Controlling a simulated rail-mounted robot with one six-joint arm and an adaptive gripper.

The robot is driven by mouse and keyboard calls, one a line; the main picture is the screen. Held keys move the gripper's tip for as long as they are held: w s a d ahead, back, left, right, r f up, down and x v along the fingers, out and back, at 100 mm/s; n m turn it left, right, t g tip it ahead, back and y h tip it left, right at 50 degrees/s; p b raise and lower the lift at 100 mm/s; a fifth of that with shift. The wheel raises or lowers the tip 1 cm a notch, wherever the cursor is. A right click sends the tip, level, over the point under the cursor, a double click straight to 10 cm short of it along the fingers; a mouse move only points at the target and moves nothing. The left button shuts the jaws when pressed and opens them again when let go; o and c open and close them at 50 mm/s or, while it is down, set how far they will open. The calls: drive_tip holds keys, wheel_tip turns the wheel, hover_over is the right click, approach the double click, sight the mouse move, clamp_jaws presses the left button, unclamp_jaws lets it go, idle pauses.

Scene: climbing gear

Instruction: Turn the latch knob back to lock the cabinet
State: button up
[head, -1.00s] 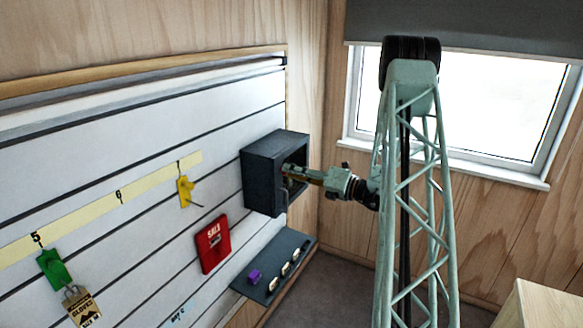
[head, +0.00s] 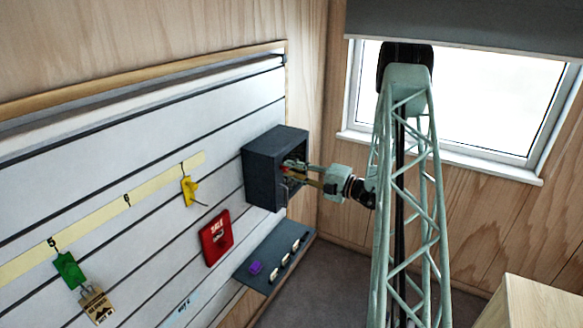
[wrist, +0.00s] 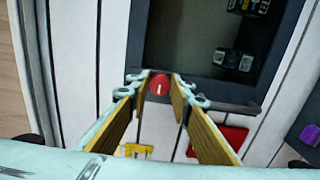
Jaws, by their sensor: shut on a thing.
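The cabinet (head: 262,182) is a dark grey box on the slatted wall, and its frame (wrist: 238,106) shows in the wrist view. The red latch knob (wrist: 159,84) is round with a small pale mark and sits at the frame's lower left corner in the wrist view. My gripper (wrist: 158,80) is shut on the knob, one yellow-padded finger on each side of it. In the head view my gripper (head: 291,170) reaches to the cabinet's front from the right, and the knob is mostly hidden there.
A red sign (head: 216,238), a yellow item (head: 190,190) and a green item (head: 69,270) hang on the wall. A shelf (head: 252,283) below holds a purple piece (head: 256,268).

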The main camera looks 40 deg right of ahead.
idle(0.4)
drive_tip(key=o, duration=0.8)
drive_tip(key=shift+o, duration=0.2)
drive_tip(key=shift+s, duration=0.1)
drive_tip(key=v, duration=1.2)
idle(0.5)
